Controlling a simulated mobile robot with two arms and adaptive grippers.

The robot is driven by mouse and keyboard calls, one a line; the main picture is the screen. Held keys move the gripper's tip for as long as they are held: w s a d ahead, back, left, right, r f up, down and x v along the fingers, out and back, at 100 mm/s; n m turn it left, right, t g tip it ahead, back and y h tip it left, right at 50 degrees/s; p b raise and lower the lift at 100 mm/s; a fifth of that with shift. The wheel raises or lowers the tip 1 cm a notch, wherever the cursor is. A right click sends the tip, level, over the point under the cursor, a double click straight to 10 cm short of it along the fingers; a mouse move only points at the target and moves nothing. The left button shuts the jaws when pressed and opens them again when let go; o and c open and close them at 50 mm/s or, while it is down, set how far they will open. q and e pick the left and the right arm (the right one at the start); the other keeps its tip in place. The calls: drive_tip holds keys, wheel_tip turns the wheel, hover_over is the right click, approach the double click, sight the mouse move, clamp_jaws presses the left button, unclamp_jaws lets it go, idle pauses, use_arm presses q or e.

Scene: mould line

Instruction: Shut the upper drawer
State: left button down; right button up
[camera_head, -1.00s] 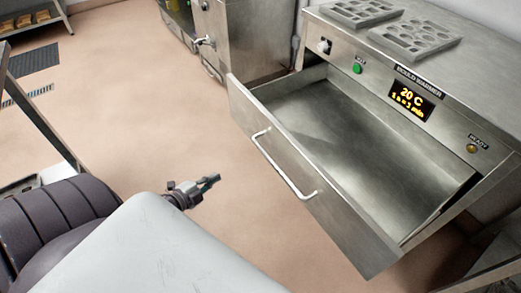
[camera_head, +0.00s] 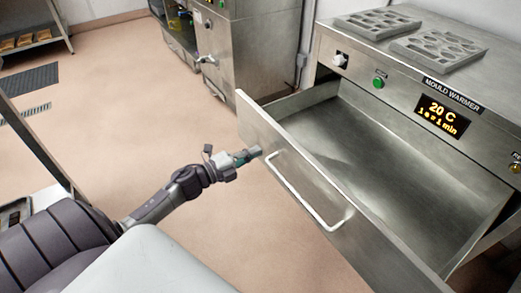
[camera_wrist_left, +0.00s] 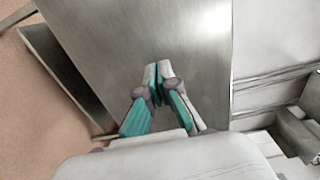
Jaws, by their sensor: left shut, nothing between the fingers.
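The upper drawer (camera_head: 260,121) of the mould warmer (camera_head: 392,75) stands pulled far out, and its metal inside looks empty. A pale bar handle (camera_head: 300,193) runs along its front. My left gripper (camera_head: 252,154) is shut and empty, close to the drawer front just left of the handle's upper end. In the left wrist view, the shut fingertips (camera_wrist_left: 157,70) point at a broad brushed metal face (camera_wrist_left: 140,35); I cannot tell whether they touch it. My right gripper is not in view.
Two grey moulds (camera_head: 437,44) lie on top of the warmer. A steel machine with a tap (camera_head: 206,61) stands behind the drawer to the left. The tan floor (camera_head: 130,130) left of the drawer is clear.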

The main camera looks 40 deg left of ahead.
use_arm(q)
drive_tip(key=shift+x, duration=1.3)
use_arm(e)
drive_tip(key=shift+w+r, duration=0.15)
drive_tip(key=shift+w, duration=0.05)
